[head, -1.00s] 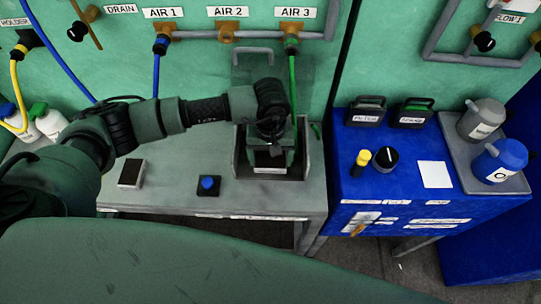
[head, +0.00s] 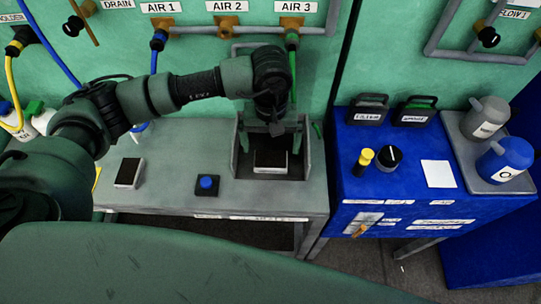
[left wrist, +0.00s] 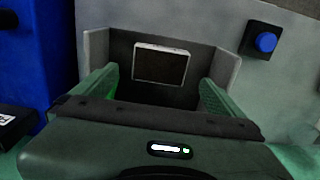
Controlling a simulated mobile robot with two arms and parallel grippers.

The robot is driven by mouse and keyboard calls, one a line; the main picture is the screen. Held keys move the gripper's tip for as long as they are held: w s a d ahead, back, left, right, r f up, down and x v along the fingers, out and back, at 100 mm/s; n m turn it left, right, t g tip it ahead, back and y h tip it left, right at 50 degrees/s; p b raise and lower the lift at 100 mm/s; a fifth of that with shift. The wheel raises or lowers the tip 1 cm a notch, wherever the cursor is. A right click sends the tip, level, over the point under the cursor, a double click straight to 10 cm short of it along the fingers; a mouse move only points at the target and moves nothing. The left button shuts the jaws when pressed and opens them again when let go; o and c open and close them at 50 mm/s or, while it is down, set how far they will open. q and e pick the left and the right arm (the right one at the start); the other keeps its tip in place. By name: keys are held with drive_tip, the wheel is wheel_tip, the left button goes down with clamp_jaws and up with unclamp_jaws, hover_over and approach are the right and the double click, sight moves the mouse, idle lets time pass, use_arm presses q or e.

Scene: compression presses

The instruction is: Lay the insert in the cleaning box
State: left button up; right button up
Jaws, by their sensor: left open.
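A dark, pale-rimmed rectangular insert (head: 270,160) lies flat inside a grey open-fronted box (head: 314,160), which I take as the cleaning box, under the AIR 3 label. In the left wrist view the insert (left wrist: 161,65) sits between the grey walls of the box (left wrist: 97,50). My left gripper (head: 271,140) is above the box, fingers spread and empty, apart from the insert. In the left wrist view my left gripper (left wrist: 158,80) has one finger on each side of the picture, with the insert beyond them. My right gripper is not in view.
A similar dark block (head: 129,172) and a blue button (head: 207,183) stand on the grey table (head: 270,198). A blue cabinet (head: 350,190) to the right holds black cases, a knob and bottles on a tray (head: 462,150). A green hose (head: 293,70) hangs behind the gripper.

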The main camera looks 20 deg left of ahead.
sight(270, 160)
use_arm(q)
wheel_tip(270, 160, up, 6)
drive_tip(key=shift+f+b, duration=0.1)
drive_tip(key=shift+b, duration=0.45)
